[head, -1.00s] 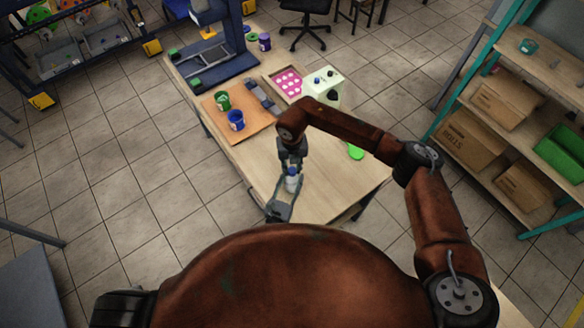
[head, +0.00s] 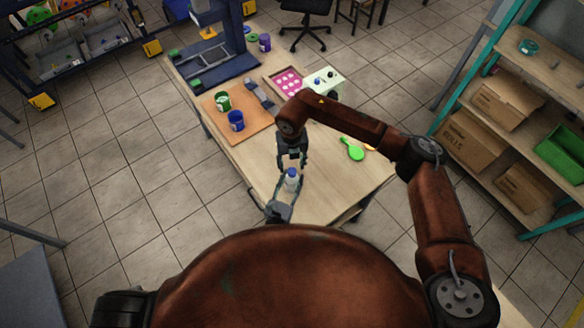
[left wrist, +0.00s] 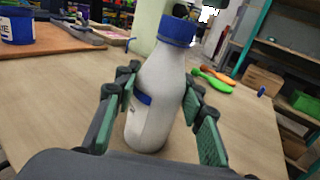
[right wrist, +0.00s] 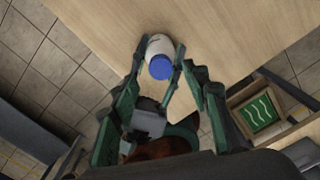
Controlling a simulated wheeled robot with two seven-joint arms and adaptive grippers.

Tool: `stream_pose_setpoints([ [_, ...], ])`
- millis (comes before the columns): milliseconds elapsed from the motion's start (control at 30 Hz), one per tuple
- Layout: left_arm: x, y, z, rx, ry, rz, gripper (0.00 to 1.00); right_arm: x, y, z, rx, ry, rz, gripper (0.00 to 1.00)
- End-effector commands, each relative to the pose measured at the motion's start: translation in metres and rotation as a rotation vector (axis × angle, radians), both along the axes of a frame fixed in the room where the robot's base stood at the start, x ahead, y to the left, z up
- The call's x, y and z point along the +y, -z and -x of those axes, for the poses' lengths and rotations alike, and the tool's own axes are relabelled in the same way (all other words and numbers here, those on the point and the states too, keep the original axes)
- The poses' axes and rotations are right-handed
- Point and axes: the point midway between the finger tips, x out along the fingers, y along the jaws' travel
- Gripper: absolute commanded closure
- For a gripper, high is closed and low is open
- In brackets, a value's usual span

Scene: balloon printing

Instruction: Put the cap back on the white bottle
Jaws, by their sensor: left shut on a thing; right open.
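The white bottle (left wrist: 158,95) stands upright between the fingers of my left gripper (head: 288,190), which is shut on its body. The blue cap (left wrist: 177,30) sits on the bottle's neck and looks straight, with no visible gap. In the right wrist view the cap (right wrist: 161,68) shows end-on in front of the bottle (right wrist: 157,45). My right gripper (head: 293,163) is open and empty, just above the cap, with its fingers spread to either side and apart from it.
A green paddle-like item (head: 352,148) lies to the right on the wooden table (head: 245,160). A blue cup (head: 236,121) and a green cup (head: 222,101) stand on an orange-brown board at the left. A white box (head: 323,82) stands behind my right arm.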

Motion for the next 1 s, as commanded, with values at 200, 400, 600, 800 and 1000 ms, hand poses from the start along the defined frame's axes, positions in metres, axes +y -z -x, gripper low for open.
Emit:
stream_pose_setpoints([
  [200,0.0,0.0,0.0,0.001,0.0,0.001,1.0,0.0,-0.048,-0.002,-0.004,0.0,-0.001,0.57],
  [400,0.0,0.0,0.0,0.001,0.0,0.0,1.0,0.0,-0.076,-0.001,-0.003,0.001,0.0,0.57],
  [600,0.0,0.0,0.0,0.001,0.0,0.0,1.0,0.0,-0.085,-0.001,0.0,0.001,0.0,0.57],
  [800,0.0,0.0,0.0,0.0,0.0,0.0,1.0,0.0,-0.085,-0.001,-0.001,0.001,0.0,0.57],
  [1000,0.0,0.0,0.0,0.0,0.0,0.0,0.51,0.0,-0.085,-0.001,-0.001,0.001,0.0,0.57],
])
